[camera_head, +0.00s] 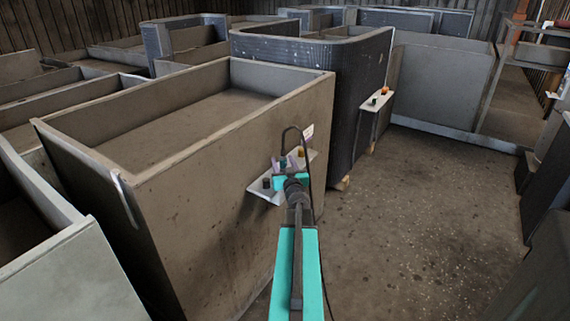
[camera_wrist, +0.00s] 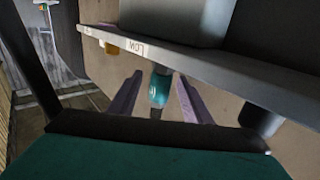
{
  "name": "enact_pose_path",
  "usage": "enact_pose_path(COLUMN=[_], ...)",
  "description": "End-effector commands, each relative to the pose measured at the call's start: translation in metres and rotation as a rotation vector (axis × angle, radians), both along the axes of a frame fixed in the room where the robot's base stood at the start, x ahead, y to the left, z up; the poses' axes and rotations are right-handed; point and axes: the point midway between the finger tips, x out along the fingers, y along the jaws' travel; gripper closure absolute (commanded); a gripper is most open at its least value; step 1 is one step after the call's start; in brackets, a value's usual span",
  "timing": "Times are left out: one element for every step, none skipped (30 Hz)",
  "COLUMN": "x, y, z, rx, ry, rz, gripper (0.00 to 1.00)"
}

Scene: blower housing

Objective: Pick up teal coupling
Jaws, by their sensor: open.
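The teal coupling (camera_wrist: 159,89) shows in the wrist view as a small teal cylinder with pale marks and a dark end. My gripper (camera_wrist: 160,80) is open, with one purple finger on each side of the coupling. Gaps show on both sides, so the fingers seem apart from it. In the head view my gripper (camera_head: 292,160) is at the small ledge (camera_head: 262,193) on the side of a brown bin. I cannot make out the coupling there, behind my gripper and arm.
A black piece (camera_head: 267,183) stands on the ledge's left end. A second ledge (camera_head: 370,104) holds small parts. Open floor (camera_head: 430,200) lies right.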

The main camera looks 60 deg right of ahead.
Motion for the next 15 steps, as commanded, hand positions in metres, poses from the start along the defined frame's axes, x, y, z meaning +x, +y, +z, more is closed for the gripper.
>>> enact_pose_path(x=[0.0000, 0.0000, 0.0000, 0.0000, -0.0001, -0.0001, -0.0001, -0.0001, -0.0001, -0.0001, -0.0001, -0.0001, -0.0001, -0.0001, -0.0001], y=[0.0001, 0.0003, 0.0003, 0.0003, 0.0004, 0.0004, 0.0004, 0.0004, 0.0004, 0.0004, 0.0004, 0.0004, 0.0004, 0.0004, 0.0004], z=[0.0001, 0.0001, 0.0000, 0.0001, 0.0000, 0.0000, 0.0000, 0.0000, 0.0000, -0.0001, -0.0001, 0.0000, -0.0001, -0.0001, -0.0001], rx=[0.000, 0.000, 0.000, 0.000, 0.000, 0.000, 0.000, 0.000, 0.000, 0.000, 0.000, 0.000, 0.000, 0.000, 0.000], ry=[0.000, 0.000, 0.000, 0.000, 0.000, 0.000, 0.000, 0.000, 0.000, 0.000, 0.000, 0.000, 0.000, 0.000, 0.000], rz=[0.000, 0.000, 0.000, 0.000, 0.000, 0.000, 0.000, 0.000, 0.000, 0.000, 0.000, 0.000, 0.000, 0.000, 0.000], gripper=[0.55, 0.55, 0.55, 0.55, 0.55, 0.55, 0.55, 0.55, 0.55, 0.55, 0.55, 0.55, 0.55, 0.57, 0.64])
